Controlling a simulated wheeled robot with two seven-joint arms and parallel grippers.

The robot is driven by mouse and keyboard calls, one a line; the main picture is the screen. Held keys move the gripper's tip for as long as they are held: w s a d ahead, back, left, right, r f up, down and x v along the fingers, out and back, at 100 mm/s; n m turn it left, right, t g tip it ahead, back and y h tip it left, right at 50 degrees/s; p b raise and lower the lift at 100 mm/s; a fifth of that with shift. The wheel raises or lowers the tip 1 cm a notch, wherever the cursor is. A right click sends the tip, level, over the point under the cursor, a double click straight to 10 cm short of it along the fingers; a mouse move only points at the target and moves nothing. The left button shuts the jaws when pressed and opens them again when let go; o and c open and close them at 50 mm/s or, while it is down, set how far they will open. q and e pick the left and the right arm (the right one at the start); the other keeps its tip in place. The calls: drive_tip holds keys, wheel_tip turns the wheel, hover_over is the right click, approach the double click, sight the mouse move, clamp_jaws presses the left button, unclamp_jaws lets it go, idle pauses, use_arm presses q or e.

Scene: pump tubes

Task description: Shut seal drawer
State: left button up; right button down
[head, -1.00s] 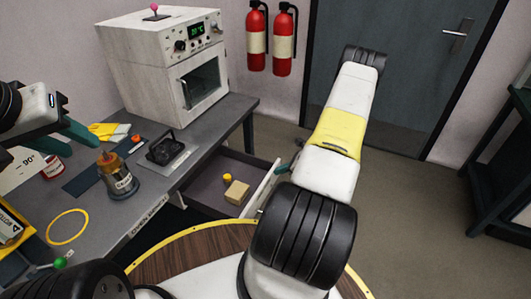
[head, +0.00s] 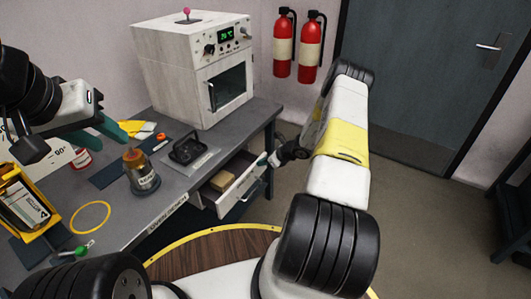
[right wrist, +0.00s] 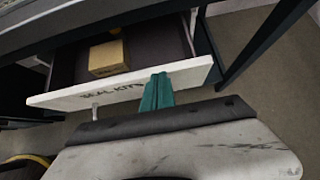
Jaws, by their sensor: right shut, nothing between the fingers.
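The seal drawer (head: 243,187) is partly open under the bench. Its white front reads "SEAL KITS" in the right wrist view (right wrist: 120,85). A tan box (head: 223,180) lies inside the dark tray; it also shows in the right wrist view (right wrist: 108,58). My right gripper (head: 264,159) is shut and empty at the right part of the drawer front. In the right wrist view its teal fingers (right wrist: 158,88) are together, their tips at the front panel; contact seems likely. My left gripper (head: 106,137) is over the left of the bench, its teal fingers apart and empty.
A white oven (head: 195,80) stands on the grey bench (head: 130,215). A black-handled item (head: 188,150), an amber bottle (head: 140,170) and a yellow ring (head: 90,217) lie around it. Fire extinguishers (head: 308,48) hang by the door. The floor right of the drawer is clear.

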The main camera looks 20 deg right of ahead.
drive_tip(key=w+a, duration=0.6)
drive_tip(key=shift+w, duration=0.4)
drive_tip(key=shift+r, duration=0.1)
